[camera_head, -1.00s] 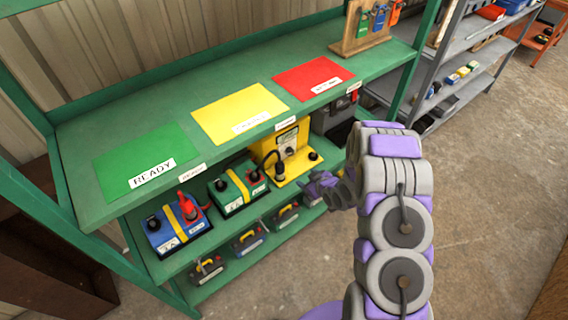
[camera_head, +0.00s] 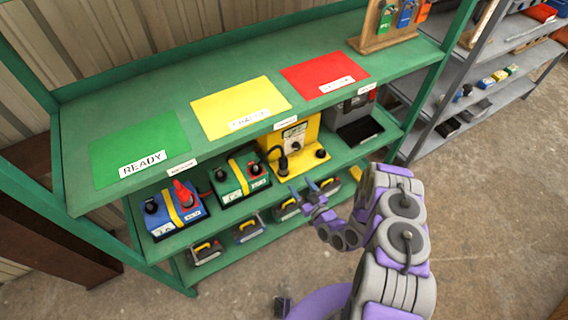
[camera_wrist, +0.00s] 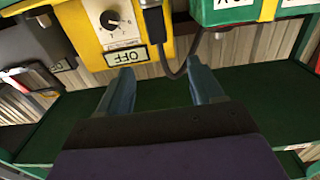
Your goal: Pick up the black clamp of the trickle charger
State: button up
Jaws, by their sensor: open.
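The yellow trickle charger (camera_head: 304,134) stands on the green rack's middle shelf, with a dial and label on its panel. Its black clamp (camera_head: 283,164) is upright at the charger's front left, beside the green battery. In the wrist view, a dark upright part that looks like the clamp (camera_wrist: 154,22) shows at the top, with a black cable looping below it. My gripper (camera_head: 302,186) is open and empty, in front of the shelf edge. In the wrist view its two fingertips (camera_wrist: 160,75) point toward the charger, apart from the clamp.
A grey unit (camera_head: 357,120) stands right. Several small packs lie on the lower shelf. The upper shelf (camera_head: 230,65) overhangs. Floor in front is clear.

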jog(key=b, duration=0.1)
send_near(281, 157)
jog(key=x, duration=0.3)
jog(key=f+x, duration=0.1)
jog(key=x, duration=0.1)
jog(key=shift+w, duration=0.15)
jog(key=shift+r+b+x, duration=0.15)
jog(key=shift+b+x, duration=0.1)
jog(key=shift+x, duration=1.15)
jog(key=shift+r+b+x, duration=0.15)
jog(key=shift+b+x, duration=0.1)
jog(key=shift+x, duration=1.2)
jog(key=shift+d, duration=0.1)
jog(key=c, duration=1.1)
jog(key=shift+r, duration=0.25)
notch_tip(281, 157, up, 3)
jog(key=shift+r+p, duration=0.15)
jog(key=shift+p, duration=0.25)
jog(key=s+p, duration=0.1)
jog(key=s, duration=0.4)
jog(key=s+r+p, duration=0.1)
jog(key=s, duration=0.4)
jog(key=s+a+p, duration=0.1)
jog(key=s, duration=0.4)
jog(key=shift+s+a+r, duration=0.1)
jog(key=shift+s+r, duration=0.05)
jog(key=shift+s, duration=0.25)
